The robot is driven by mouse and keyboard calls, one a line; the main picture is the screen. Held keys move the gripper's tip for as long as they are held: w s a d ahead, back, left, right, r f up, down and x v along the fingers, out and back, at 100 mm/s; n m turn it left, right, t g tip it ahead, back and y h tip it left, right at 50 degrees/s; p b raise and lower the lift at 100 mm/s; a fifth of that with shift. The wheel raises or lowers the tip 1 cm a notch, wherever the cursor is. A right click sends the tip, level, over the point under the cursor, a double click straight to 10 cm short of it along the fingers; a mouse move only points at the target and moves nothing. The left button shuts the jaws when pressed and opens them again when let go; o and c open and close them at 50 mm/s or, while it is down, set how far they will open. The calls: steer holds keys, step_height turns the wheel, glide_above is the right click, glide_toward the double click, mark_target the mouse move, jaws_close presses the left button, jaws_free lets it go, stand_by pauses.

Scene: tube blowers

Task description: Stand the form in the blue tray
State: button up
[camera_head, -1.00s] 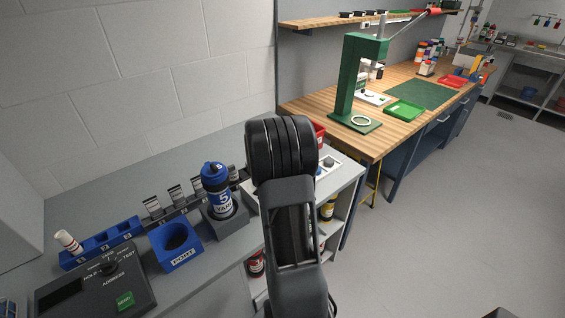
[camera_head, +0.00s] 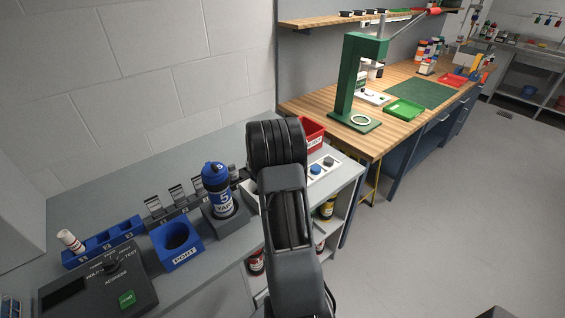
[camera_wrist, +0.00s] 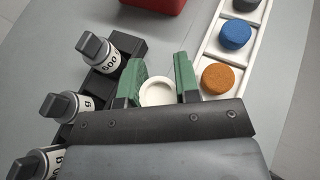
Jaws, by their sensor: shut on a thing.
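My gripper shows in the wrist view (camera_wrist: 161,76), its green-padded fingers either side of a white round piece (camera_wrist: 158,93) with a raised rim, and it is shut on it. I cannot tell for sure whether this piece is the form. In the head view my arm hides the fingertips and the piece. A blue tray (camera_head: 105,244) with labelled compartments lies on the grey counter at left. A white cylinder with a brown band (camera_head: 70,240) leans in its left end.
A blue PORT block (camera_head: 176,246) and a blue-capped bottle (camera_head: 217,190) in a grey holder stand between tray and arm. Dark-handled weights (camera_wrist: 99,52) stand left of the gripper. A white rack (camera_wrist: 236,58) with coloured discs is at right. A red bin (camera_head: 311,132) is behind.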

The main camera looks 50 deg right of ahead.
steer(key=shift+f, duration=0.2)
steer(key=o, duration=0.9)
steer(key=shift+r, duration=0.1)
steer(key=shift+r, duration=0.1)
